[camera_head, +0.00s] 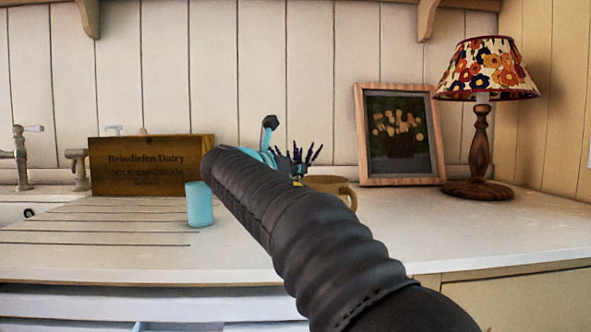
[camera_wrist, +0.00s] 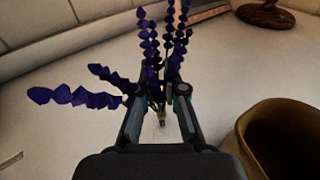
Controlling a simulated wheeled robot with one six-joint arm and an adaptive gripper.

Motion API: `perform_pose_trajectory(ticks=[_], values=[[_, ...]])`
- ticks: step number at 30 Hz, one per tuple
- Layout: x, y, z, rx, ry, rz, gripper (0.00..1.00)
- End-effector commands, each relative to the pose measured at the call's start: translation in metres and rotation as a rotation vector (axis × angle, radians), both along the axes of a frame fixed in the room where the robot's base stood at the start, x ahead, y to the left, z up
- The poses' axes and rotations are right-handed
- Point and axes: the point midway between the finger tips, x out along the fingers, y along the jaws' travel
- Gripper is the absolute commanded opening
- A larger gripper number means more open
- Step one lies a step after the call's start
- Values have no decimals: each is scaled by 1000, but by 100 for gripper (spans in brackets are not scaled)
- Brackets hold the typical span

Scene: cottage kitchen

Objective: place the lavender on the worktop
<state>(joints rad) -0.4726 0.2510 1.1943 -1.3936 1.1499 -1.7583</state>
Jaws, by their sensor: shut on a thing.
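The lavender is a bunch of deep purple flower spikes on thin stems. In the wrist view the lavender (camera_wrist: 150,45) fans out beyond my gripper (camera_wrist: 160,90), some spikes upward and some to the left. The fingers are shut on its stems, and the pale stem ends show between them over the white worktop (camera_wrist: 75,90). In the head view the lavender tips (camera_head: 312,155) show just past my dark arm, which hides most of my gripper. The worktop (camera_head: 470,225) is pale. I cannot tell whether the stem ends touch it.
A tan mug (camera_head: 340,187) stands close to the right of my gripper; its dark opening also shows in the wrist view (camera_wrist: 285,140). A light-blue cup (camera_head: 200,208), wooden crate (camera_head: 140,180), framed picture (camera_head: 400,135) and lamp (camera_head: 482,130) stand around. The right front worktop is clear.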

Motion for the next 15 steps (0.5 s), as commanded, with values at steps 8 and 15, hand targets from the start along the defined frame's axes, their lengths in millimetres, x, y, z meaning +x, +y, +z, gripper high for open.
perform_pose_trajectory(ticks=[8,15], values=[[0,0,-3,0,0,0,35],[0,0,-2,0,0,0,35]])
